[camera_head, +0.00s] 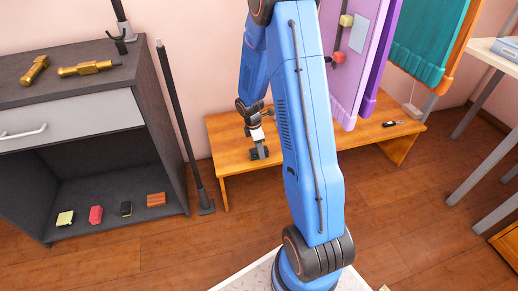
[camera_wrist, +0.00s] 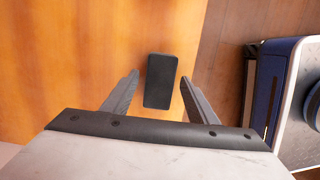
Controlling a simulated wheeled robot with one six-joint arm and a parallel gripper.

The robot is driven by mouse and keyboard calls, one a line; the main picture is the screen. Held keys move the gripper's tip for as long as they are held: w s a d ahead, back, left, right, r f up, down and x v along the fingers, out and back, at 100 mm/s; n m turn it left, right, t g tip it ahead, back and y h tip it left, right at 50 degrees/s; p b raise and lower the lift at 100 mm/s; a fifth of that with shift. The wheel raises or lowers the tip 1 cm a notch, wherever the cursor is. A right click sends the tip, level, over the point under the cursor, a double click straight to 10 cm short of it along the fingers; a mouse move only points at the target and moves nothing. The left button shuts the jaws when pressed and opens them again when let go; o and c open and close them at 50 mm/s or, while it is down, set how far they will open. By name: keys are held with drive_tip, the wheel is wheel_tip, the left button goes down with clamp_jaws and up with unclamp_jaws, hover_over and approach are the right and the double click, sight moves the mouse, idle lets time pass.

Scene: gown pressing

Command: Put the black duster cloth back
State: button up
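A dark, flat rectangular block (camera_wrist: 161,90) lies on the wooden bench in the wrist view; it looks like the black duster cloth. My gripper (camera_wrist: 160,76) is open above it, one finger on each side, with a gap between the block and both fingers. In the head view my gripper (camera_head: 259,154) is low over the left part of the bench (camera_head: 232,186), and the block cannot be told apart from the fingers there. A small black item (camera_head: 126,208) also sits on the cabinet's lower shelf between a red and a brown one.
The grey cabinet (camera_head: 160,165) stands left, with brass tools (camera_head: 90,68) on top and a yellow block (camera_head: 65,218) on its shelf. A black pole (camera_head: 180,125) stands between cabinet and bench. Purple and teal gowns (camera_head: 428,45) hang above the bench. A small black item (camera_head: 392,123) lies right.

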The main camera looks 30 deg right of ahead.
sight(255, 151)
drive_tip(key=shift+r, duration=0.15)
wheel_tip(255, 151, up, 12)
drive_tip(key=a, duration=0.1)
drive_tip(key=shift+w+a, duration=0.25)
drive_tip(key=shift+a, duration=0.15)
idle(0.6)
